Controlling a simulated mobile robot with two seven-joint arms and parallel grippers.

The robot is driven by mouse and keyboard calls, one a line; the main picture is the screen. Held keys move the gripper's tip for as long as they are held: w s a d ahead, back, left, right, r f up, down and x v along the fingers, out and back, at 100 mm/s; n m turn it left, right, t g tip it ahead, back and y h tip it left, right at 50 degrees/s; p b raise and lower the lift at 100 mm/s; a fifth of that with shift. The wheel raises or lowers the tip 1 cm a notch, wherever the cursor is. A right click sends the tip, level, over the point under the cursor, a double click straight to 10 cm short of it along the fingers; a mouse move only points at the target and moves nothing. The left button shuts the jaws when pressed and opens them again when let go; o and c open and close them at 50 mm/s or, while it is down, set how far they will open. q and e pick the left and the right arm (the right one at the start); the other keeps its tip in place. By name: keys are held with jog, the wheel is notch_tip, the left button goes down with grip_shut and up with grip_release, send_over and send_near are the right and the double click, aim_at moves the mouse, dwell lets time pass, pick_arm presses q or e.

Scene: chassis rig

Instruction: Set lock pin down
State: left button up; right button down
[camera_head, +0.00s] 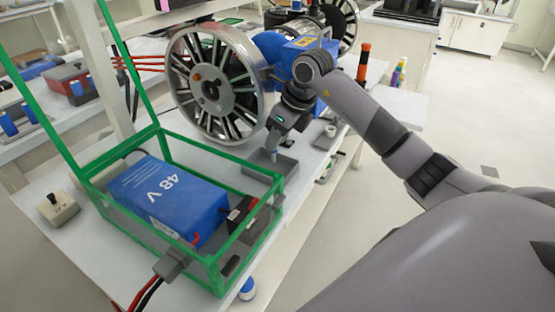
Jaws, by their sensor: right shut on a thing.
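My right gripper (274,146) points down above a small grey tray (286,167) at the right end of the green frame. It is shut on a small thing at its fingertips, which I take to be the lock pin. The pin is too small and too covered by the fingers to make out clearly. I cannot tell whether it touches the tray. My left gripper is not in view.
A green frame (205,264) surrounds a blue 48 V battery (168,198) on the white table. A large spoked wheel (212,88) and a blue motor housing (300,48) stand just behind my right gripper. A grey connector with cables (171,264) is at the front.

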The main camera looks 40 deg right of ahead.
jog(key=shift+f, duration=3.2)
jog(key=shift+f, duration=0.2)
jog(key=c, duration=1)
grip_release()
jog(key=shift+o, duration=0.2)
jog(key=shift+r, duration=0.15)
jog(key=shift+r, duration=0.3)
jog(key=v, duration=1.1)
jog(key=shift+s+r, duration=0.2)
jog(key=shift+r, duration=0.05)
